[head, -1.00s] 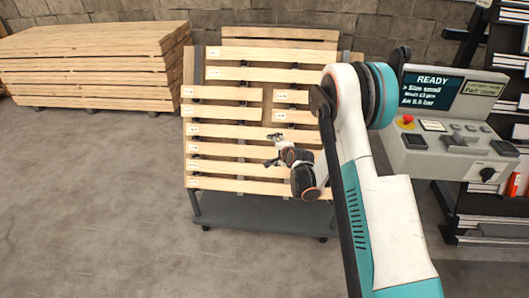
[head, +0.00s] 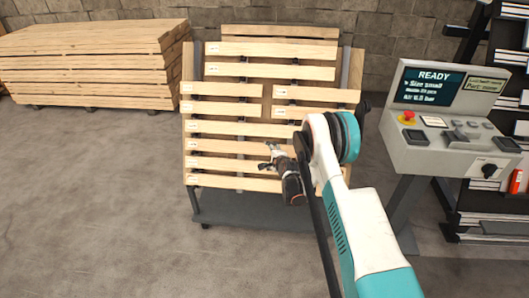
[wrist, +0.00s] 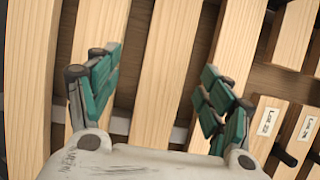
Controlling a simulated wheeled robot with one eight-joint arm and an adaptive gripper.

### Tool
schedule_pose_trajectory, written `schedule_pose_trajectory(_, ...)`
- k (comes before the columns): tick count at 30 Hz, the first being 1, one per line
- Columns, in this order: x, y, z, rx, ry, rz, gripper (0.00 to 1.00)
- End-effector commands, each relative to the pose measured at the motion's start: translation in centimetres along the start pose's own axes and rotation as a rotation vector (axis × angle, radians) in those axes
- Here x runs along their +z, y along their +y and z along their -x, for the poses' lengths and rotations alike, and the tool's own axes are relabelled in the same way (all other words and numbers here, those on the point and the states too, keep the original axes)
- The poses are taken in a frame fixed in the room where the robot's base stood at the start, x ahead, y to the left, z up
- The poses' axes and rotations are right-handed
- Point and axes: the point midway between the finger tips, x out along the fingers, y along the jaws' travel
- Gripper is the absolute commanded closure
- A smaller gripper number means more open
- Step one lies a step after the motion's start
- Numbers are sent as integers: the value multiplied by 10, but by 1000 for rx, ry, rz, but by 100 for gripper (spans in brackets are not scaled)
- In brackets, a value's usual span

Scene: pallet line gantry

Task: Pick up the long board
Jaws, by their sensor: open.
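Several long pale wood boards lie in rows across a sloped rack. One long board (head: 270,49) is at the top, another (head: 270,72) just below it, and more full-width boards (head: 225,147) fill the lower rows. I cannot tell which one the task means. My gripper (head: 266,158) is in front of the lower rows, open and empty. In the wrist view my open gripper (wrist: 165,88) has its teal-padded fingers apart, with a board (wrist: 163,65) running between and behind them. I cannot tell whether they touch it. My arm hides the right ends of some lower boards.
Two shorter boards (head: 222,90) (head: 315,95) share one row. White labels (wrist: 268,120) mark some board ends. The rack's dark base (head: 255,211) stands on the floor. A control console (head: 445,120) reading READY stands right, a lumber stack (head: 90,62) left. Floor at left is clear.

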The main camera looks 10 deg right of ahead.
Motion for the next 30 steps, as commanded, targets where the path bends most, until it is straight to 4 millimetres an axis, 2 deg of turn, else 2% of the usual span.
schedule_pose_trajectory(5,2,-1,-13,0,-1,1,27)
schedule_pose_trajectory(13,6,-6,-50,0,-1,1,27)
schedule_pose_trajectory(23,6,-8,-54,0,0,1,27)
schedule_pose_trajectory(30,6,-8,-54,0,0,1,81)
